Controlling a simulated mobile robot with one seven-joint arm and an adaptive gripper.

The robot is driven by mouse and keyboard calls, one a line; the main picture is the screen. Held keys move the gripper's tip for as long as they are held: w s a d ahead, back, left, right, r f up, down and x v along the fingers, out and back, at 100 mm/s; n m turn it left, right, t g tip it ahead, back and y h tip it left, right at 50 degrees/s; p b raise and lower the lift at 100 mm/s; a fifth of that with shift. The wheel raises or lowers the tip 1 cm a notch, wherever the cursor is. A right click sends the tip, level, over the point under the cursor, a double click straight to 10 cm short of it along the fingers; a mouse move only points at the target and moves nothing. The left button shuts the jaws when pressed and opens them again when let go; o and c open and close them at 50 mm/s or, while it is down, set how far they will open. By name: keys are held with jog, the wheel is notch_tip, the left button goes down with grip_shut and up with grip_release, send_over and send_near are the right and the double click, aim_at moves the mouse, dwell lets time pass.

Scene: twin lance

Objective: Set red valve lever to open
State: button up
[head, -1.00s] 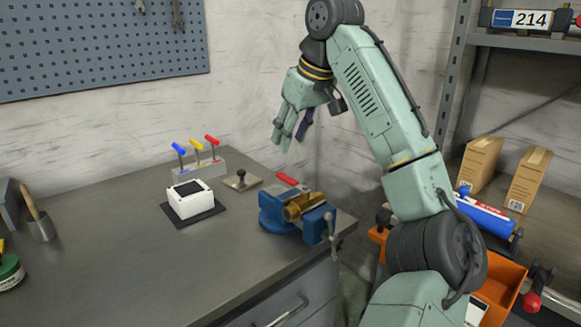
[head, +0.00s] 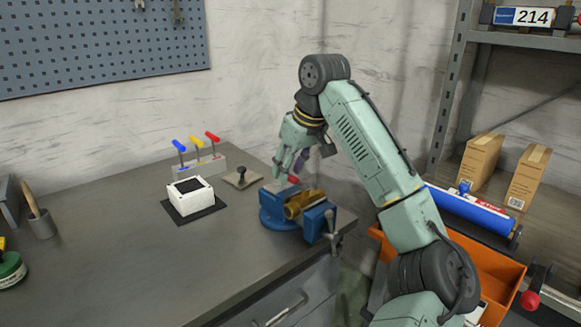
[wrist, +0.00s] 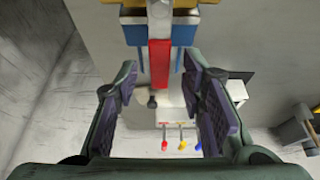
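The brass valve (head: 303,203) is clamped in a blue vise (head: 277,212) near the bench's right corner. Its red lever (head: 293,180) sticks out towards the back wall and looks crosswise to the valve body. In the wrist view the red lever (wrist: 159,62) runs down the picture from the valve, between my two fingers. My gripper (head: 289,172) is open just above and behind the vise, pointing down at the lever. In the wrist view both fingers stand apart with gaps on either side of the lever. In the head view they partly hide it.
A rack (head: 203,166) with blue, yellow and red T-handles stands at the back. A dark-knobbed plate (head: 242,178) lies between it and the vise. A white box (head: 190,198) sits on a dark mat. The vise handle (head: 330,230) hangs at the front. The bench's front middle is clear.

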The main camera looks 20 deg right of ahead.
grip_shut()
dwell(0.4)
dwell(0.4)
